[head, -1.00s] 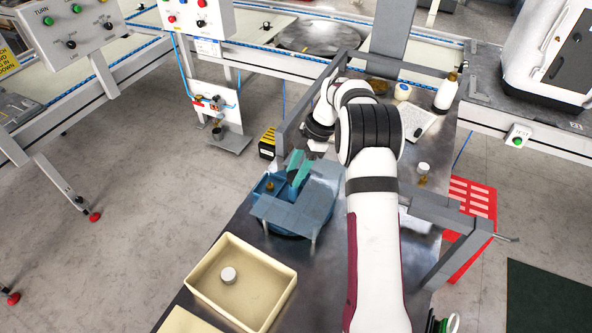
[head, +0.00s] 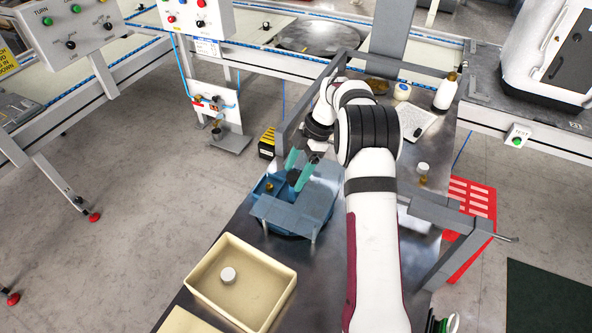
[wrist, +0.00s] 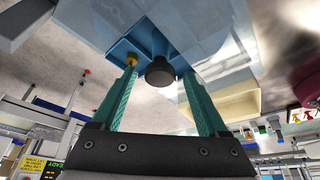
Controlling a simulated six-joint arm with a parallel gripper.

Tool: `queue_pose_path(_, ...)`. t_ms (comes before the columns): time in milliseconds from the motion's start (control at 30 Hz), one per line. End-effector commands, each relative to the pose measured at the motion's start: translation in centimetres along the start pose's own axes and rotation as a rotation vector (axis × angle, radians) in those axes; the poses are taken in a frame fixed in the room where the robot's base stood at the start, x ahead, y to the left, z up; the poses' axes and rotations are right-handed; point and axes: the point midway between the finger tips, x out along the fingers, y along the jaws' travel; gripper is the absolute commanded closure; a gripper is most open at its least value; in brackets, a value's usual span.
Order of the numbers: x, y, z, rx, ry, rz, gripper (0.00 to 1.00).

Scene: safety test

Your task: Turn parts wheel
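The parts wheel (head: 266,228) is a blue round tray under a flat grey-blue cover on thin posts, standing on the metal table. Its open blue section shows a small brass part (head: 269,186), also visible in the wrist view (wrist: 131,60). A dark round knob (wrist: 159,72) stands in that section. My gripper (head: 297,172) has teal fingers and is above the open section, pointing down at it. In the wrist view my gripper (wrist: 160,78) is open, with the knob appearing between the fingertips and gaps at both sides. I cannot tell how deep the fingers reach.
A cream bin (head: 207,283) with a white-capped jar (head: 228,275) stands in front of the wheel. A grey rail (head: 307,112) runs close behind my gripper. Bottles and a white pad (head: 418,122) are at the table's back right. A grey bracket (head: 450,218) stands at right.

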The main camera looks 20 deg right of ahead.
Motion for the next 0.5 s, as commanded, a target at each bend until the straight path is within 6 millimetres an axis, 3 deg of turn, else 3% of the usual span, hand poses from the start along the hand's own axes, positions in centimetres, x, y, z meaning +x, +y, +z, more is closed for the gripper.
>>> queue_pose_path(267,-1.1,0.1,0.0,0.000,0.001,0.003,0.23)
queue_pose_path(367,-3.4,0.1,-0.1,-0.001,0.000,0.005,0.23)
queue_pose_path(500,-8.1,0.1,0.0,0.000,-0.001,0.007,0.23)
